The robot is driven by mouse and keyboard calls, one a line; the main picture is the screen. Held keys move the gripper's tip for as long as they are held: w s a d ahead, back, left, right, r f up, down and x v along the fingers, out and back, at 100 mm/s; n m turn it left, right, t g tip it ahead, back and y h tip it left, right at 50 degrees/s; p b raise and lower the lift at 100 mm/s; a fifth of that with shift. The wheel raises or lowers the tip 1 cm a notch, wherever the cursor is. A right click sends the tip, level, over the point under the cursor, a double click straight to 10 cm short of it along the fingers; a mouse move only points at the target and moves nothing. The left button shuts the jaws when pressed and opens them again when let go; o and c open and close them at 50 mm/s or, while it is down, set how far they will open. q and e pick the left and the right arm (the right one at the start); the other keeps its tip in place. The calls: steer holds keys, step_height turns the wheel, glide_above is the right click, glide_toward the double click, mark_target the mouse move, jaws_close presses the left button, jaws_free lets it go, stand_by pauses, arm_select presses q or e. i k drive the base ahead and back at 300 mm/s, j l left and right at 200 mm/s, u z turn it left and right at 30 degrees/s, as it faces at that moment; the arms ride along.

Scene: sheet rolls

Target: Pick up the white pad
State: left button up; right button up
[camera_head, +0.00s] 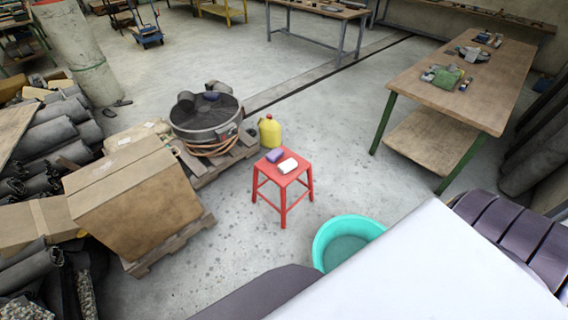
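The white pad (288,166) is a small rounded block. It lies on the front right part of the seat of a red stool (284,182). A purple pad (275,155) lies close behind it, toward the left on the same seat. Neither of my grippers shows in the head view, so their place relative to the pad cannot be told. Nothing covers the white pad.
A yellow jug (270,131) stands behind the stool. A turquoise basin (346,241) is at its front right. A cardboard box (133,198) on a pallet is to the left. A wooden table (470,99) stands right. The floor between stool and table is clear.

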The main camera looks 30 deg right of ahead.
mark_target(289, 165)
steer(key=i+z, duration=0.2)
steer(key=i, duration=0.55)
steer(key=i+l+z, duration=0.1)
steer(key=i, duration=0.25)
steer(key=i+l, duration=0.3)
steer(key=i+z, duration=0.05)
